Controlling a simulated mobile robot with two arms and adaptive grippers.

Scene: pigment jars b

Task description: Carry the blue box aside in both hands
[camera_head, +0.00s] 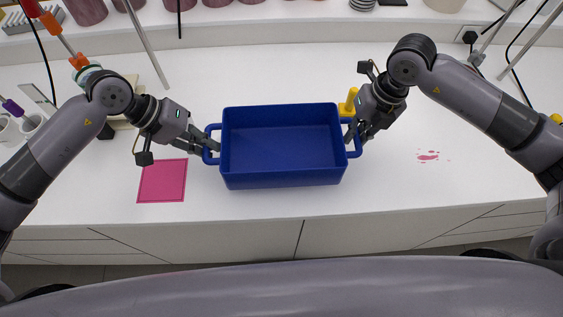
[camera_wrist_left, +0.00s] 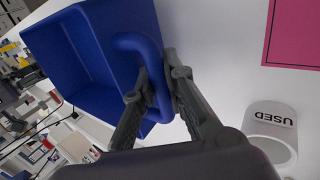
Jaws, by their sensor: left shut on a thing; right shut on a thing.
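The blue box (camera_head: 282,179) is an empty open-topped bin with a loop handle at each end, at the middle of the counter in the head view. In the left wrist view the box (camera_wrist_left: 95,60) fills the upper left. My left gripper (camera_head: 211,146) is shut on the left handle; the wrist view shows its fingers (camera_wrist_left: 155,90) on either side of the handle bar. My right gripper (camera_head: 353,136) is shut on the right handle, its fingertips partly hidden by the handle. The box looks about level; I cannot tell whether its base touches the counter.
A pink square mat (camera_head: 163,181) lies left of the box. A yellow object (camera_head: 348,103) stands behind its right end. A pink splash (camera_head: 428,156) marks the right counter. A white cup marked USED (camera_wrist_left: 271,128) shows in the wrist view. The front counter strip is clear.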

